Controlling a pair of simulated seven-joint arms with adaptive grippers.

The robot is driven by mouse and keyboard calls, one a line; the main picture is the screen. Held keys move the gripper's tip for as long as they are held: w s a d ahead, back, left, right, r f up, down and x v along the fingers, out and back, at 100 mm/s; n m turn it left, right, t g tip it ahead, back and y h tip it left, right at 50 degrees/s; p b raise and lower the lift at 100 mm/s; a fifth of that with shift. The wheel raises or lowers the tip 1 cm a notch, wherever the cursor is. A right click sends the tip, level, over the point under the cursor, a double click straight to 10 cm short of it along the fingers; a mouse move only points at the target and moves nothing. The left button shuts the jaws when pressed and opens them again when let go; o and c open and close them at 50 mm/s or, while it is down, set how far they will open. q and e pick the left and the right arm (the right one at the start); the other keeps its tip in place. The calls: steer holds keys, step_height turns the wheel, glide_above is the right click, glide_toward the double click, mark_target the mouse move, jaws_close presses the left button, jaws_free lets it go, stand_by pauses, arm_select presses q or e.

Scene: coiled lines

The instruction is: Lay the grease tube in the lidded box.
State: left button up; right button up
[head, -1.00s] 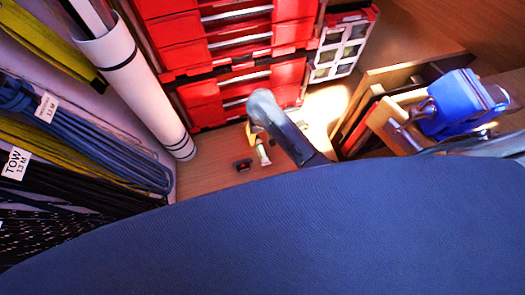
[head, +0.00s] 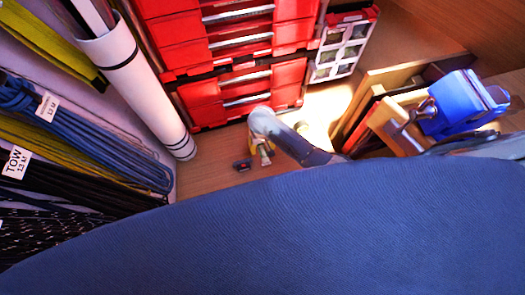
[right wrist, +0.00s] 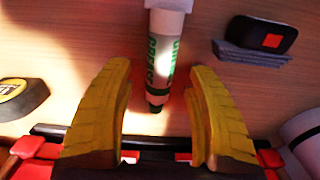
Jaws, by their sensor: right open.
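In the head view the tube (head: 265,158) is small and partly covered by my right gripper (head: 257,148). I cannot make out a lidded box in either view. My left gripper is not in view.
A dark block with an orange mark (right wrist: 265,36) lies right of the tube, and a black-and-yellow item (right wrist: 22,98) lies left. Red drawers (head: 225,60) stand behind, with a white roll (head: 140,80) and hanging coils at left. A blue vise (head: 460,105) is at right.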

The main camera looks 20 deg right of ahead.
steer(key=shift+f, duration=1.1)
jaws_close()
